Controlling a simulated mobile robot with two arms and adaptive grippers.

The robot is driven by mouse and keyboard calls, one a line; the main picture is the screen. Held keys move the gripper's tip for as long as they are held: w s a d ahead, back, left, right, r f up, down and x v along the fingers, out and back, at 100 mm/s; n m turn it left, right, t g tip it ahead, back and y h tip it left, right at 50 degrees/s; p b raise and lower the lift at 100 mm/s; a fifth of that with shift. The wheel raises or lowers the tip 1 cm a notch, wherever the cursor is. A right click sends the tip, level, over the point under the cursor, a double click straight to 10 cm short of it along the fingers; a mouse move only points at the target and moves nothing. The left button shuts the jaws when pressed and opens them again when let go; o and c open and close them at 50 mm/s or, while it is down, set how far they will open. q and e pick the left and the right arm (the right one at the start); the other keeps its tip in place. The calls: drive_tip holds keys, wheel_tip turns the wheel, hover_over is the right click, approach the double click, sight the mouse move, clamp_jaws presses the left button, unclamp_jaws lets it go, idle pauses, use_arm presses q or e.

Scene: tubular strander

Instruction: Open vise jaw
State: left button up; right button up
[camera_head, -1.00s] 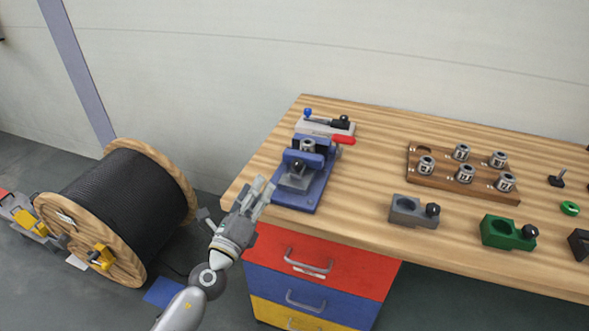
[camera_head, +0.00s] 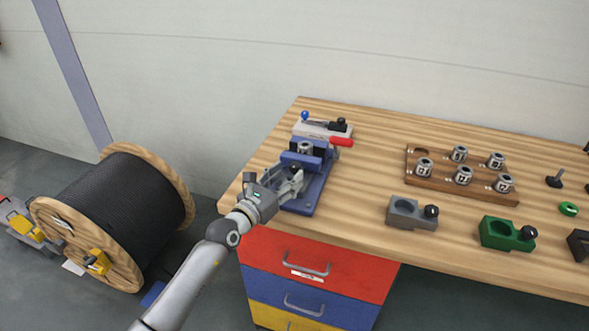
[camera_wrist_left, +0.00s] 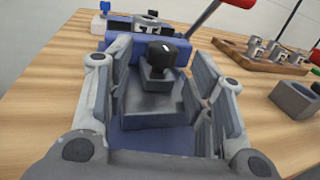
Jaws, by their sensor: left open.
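The blue vise (camera_head: 311,187) stands on the wooden workbench near its left end. In the left wrist view its grey sliding jaw (camera_wrist_left: 152,108) with a black knob (camera_wrist_left: 163,55) faces me, in front of the blue cross block (camera_wrist_left: 190,55). My left gripper (camera_head: 290,180) is at the near end of the vise, partly covering the grey jaw in the head view. In the left wrist view its open fingers (camera_wrist_left: 160,95) stand on both sides of the jaw and knob; I cannot tell whether they touch. My right gripper is not in view.
A wooden tray (camera_head: 412,184) holds several metal collets. Grey (camera_head: 402,212) and green (camera_head: 496,233) holders stand at the front edge. A cable reel (camera_head: 120,205) is on the floor at left.

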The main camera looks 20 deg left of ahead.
sight(292, 172)
use_arm(q)
drive_tip(key=shift+x, duration=2.2)
